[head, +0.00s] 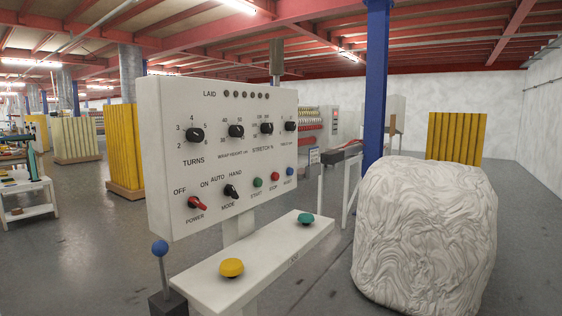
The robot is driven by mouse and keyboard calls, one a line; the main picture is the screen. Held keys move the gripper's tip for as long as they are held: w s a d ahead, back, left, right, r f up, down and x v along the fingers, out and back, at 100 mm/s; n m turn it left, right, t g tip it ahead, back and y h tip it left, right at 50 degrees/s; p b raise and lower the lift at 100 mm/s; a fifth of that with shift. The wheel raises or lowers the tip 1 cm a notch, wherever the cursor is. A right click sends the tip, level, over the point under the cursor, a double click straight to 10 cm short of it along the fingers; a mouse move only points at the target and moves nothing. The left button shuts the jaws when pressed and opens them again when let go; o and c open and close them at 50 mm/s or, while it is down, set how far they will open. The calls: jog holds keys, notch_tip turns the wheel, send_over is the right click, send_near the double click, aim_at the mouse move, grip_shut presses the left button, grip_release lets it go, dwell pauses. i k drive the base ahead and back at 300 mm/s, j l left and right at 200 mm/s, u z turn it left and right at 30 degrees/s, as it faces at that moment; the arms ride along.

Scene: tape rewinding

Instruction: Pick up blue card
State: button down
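I cannot make out a blue card in the head view. A small pale bluish placard (314,156) stands behind the control panel, too small to read. The blue things I can see clearly are a ball knob (159,248) on a lever at the lower left, a push button (290,172) on the panel and a tall column (375,85). My gripper is not in view.
A white control panel (160,110) with knobs and switches stands close in front. Below it, a white shelf (265,262) holds yellow and green buttons. A large wrinkled white bundle (425,235) blocks the right. A white table (30,190) is at far left; grey floor lies between.

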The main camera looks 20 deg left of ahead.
aim_at(314, 152)
jog(key=u, duration=0.7)
jog(key=i+l+z, duration=0.3)
jog(key=i, duration=0.25)
jog(key=i+l+z, duration=0.25)
jog(key=i, duration=0.25)
jog(key=i+z, duration=0.3)
jog(key=i, duration=0.25)
jog(key=i+u, duration=0.3)
jog(key=i, duration=0.15)
jog(key=i+l+u, duration=0.25)
jog(key=i, duration=0.15)
jog(key=i+l+u, duration=0.1)
jog(key=u, duration=0.4)
jog(key=i+l+u, duration=0.25)
jog(key=u, duration=0.2)
jog(key=i+l+u, duration=0.2)
jog(key=u, duration=0.3)
jog(key=i+l+u, duration=0.1)
jog(key=l+u, duration=0.35)
